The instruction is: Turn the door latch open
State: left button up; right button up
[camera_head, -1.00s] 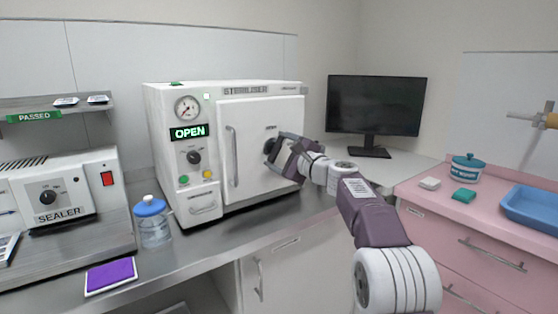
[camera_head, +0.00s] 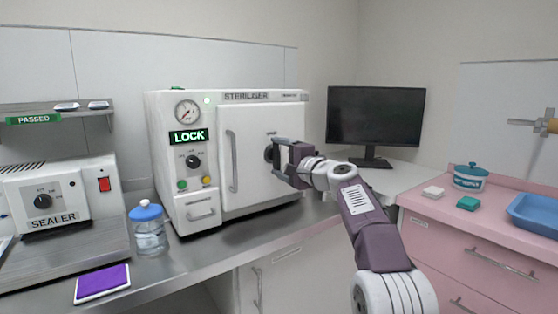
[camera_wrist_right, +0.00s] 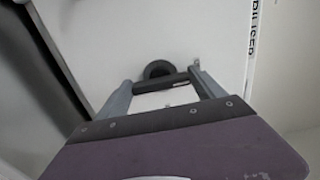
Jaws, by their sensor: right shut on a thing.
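The white steriliser (camera_head: 182,215) stands on the counter with its door (camera_head: 255,188) closed. Its display (camera_head: 188,137) reads LOCK. The dark round door latch (camera_head: 269,154) is on the door's right half, partly covered by my right gripper (camera_head: 277,158). In the right wrist view the latch (camera_wrist_right: 158,70) shows as a black hub with a dark bar across it. My right gripper (camera_wrist_right: 160,84) has its fingers on either side of that bar and is shut on it. My left gripper is not in view.
A grey vertical handle (camera_head: 233,162) is on the door's left side. A monitor (camera_head: 375,115) stands at right behind my arm. A blue-lidded jar (camera_head: 149,235) and the sealer (camera_head: 85,185) are at left. A pink cabinet (camera_head: 465,240) stands at right.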

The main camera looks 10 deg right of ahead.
dwell(0.4)
jog(key=o, duration=1.4)
jog(key=shift+c, duration=0.2)
jog(key=b+v, duration=0.2)
jog(key=shift+s+d+f, duration=0.1)
jog(key=shift+s+f, duration=0.15)
jog(key=shift+f, duration=0.05)
jog(key=b+v, duration=0.1)
jog(key=v, duration=0.5)
jog(key=shift+s+r, duration=0.25)
jog(key=shift+r, duration=0.05)
